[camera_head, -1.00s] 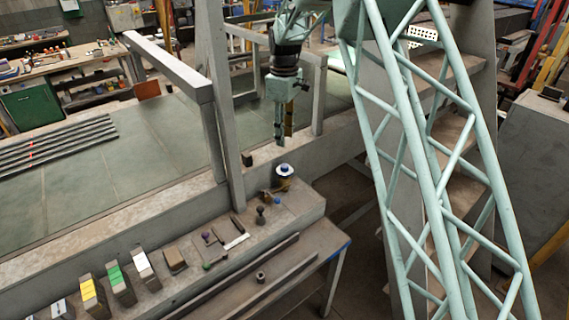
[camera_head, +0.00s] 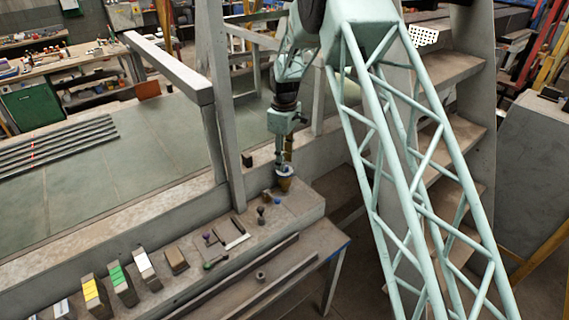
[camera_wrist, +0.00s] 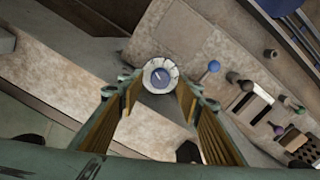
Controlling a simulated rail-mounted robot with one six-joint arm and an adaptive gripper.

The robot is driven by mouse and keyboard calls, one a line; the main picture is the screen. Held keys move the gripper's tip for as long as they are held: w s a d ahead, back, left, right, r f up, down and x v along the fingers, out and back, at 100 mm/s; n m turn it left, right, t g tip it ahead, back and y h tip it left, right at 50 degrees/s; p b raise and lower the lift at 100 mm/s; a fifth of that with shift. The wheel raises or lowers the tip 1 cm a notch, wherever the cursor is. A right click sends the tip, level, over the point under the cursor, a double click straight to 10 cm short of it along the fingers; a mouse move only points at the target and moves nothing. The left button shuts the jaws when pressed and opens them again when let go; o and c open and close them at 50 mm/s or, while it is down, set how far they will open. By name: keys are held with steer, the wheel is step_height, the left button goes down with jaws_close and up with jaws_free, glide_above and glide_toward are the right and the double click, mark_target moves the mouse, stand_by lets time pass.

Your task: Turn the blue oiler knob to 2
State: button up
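The oiler knob (camera_wrist: 160,75) is a round white dial with a blue centre in the wrist view, ahead of my fingertips. A thin light mark shows on the blue centre; any numbers on the dial are too small to read. In the head view the knob (camera_head: 284,171) is mostly hidden behind my fingers. My gripper (camera_wrist: 158,98) points down at it and is open, one finger to each side. Its lower end (camera_head: 283,165) is at the knob's height or just above; I cannot tell whether the fingers touch it.
A small blue ball knob (camera_wrist: 213,66) stands beside the dial on the stone ledge. Dark knobs (camera_head: 261,211) and a slotted plate (camera_head: 232,234) lie farther left. Coloured blocks (camera_head: 121,281) line the ledge's left end. A grey post (camera_head: 229,150) rises close left of my gripper.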

steer(key=shift+f, duration=0.85)
steer(key=shift+c, duration=0.9)
steer(key=c, duration=0.7)
